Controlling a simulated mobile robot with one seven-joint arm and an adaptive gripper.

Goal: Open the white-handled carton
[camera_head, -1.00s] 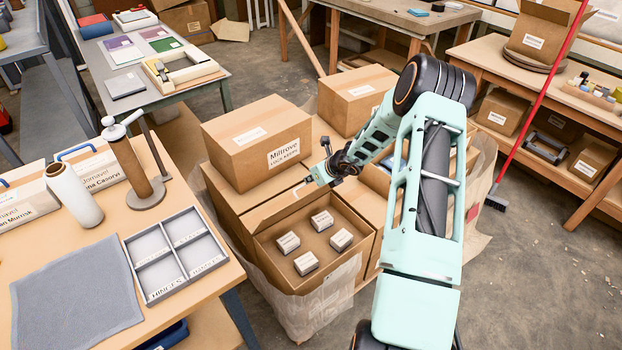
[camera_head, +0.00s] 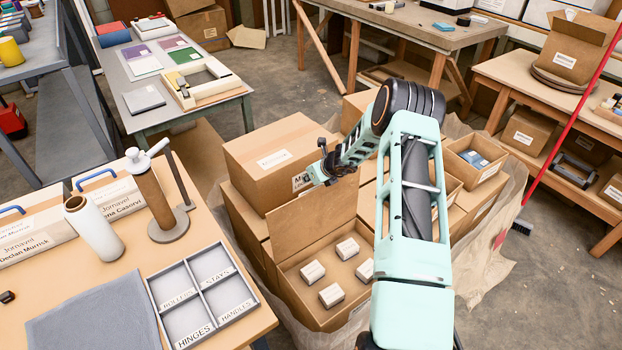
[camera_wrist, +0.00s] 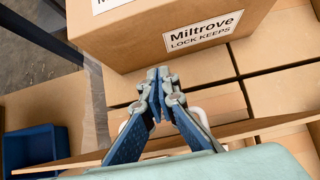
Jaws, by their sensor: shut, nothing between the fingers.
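An open brown carton (camera_head: 290,290) with several small labelled boxes (camera_head: 347,248) inside stands centre-right in the head view. Its flap (camera_head: 308,222) stands up along the far side, inner face showing. In the wrist view the flap's edge (camera_wrist: 250,128) crosses beneath my fingers. A white curved handle (camera_wrist: 196,113) shows partly behind my fingers there; the fingers hide its middle. My gripper (camera_wrist: 158,76) is shut and empty, at the flap's upper edge, its tips pointing toward the Miltrove box. It also shows in the head view (camera_head: 316,178). I cannot tell whether it touches the flap.
The closed Miltrove carton (camera_head: 275,140) stands just beyond the flap. More cartons (camera_head: 478,160) stand to the right. A workbench with a grey compartment tray (camera_head: 172,317) is on the left. A blue bin (camera_wrist: 35,147) is low at left in the wrist view.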

